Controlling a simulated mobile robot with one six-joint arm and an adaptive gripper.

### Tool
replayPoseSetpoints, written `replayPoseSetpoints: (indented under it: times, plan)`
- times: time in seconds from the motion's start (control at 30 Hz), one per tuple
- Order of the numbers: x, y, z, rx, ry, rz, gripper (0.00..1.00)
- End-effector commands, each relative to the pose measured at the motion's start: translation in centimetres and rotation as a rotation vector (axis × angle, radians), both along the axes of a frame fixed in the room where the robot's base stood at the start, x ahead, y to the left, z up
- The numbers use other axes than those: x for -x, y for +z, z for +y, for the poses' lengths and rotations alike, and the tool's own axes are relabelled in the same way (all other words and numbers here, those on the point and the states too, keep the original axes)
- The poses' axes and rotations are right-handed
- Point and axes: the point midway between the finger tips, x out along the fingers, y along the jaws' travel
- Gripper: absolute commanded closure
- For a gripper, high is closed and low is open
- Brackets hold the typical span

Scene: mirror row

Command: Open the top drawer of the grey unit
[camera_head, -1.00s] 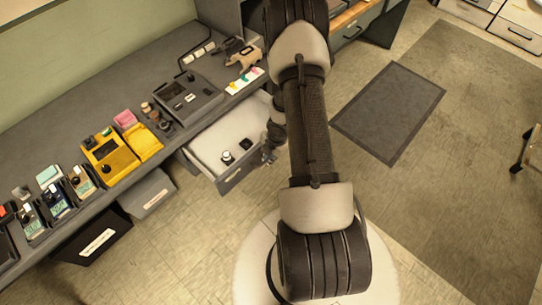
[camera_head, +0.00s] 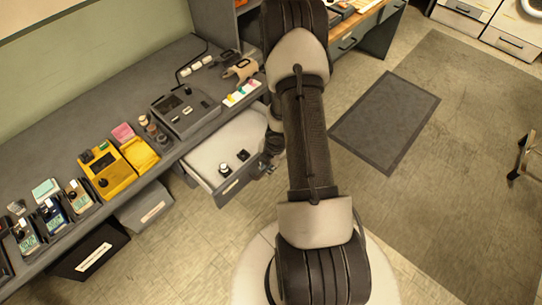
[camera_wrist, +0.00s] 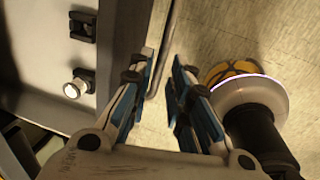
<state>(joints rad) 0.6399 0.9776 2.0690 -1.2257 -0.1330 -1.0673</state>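The drawer (camera_head: 207,167) under the grey worktop stands pulled out. Its pale inside shows, with two small dark-and-white items on its floor. My gripper (camera_head: 262,166) is at the right end of the drawer front, partly hidden by my arm. In the wrist view, the drawer's pale floor (camera_wrist: 35,60) fills the left side, with a dark block and a round white knob in it. My gripper (camera_wrist: 162,58) has its two fingers apart. A thin dark bar (camera_wrist: 168,40), seemingly the drawer handle, shows in the gap between them; I cannot tell whether they touch it.
The grey worktop (camera_head: 60,130) carries a dark device (camera_head: 185,108), a yellow box (camera_head: 106,172) and several small handheld units. A grey bin (camera_head: 146,207) and a black bin (camera_head: 90,252) sit below it. A dark mat (camera_head: 386,118) lies on open floor to the right.

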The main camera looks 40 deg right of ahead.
Motion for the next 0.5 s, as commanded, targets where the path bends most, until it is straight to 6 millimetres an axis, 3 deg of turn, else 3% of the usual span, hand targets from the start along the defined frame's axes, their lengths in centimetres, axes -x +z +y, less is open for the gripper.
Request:
replayPoseSetpoints:
  times: [0.5]
  plan:
    - [1.0,5.7,-0.1,0.001,0.001,-0.002,0.82]
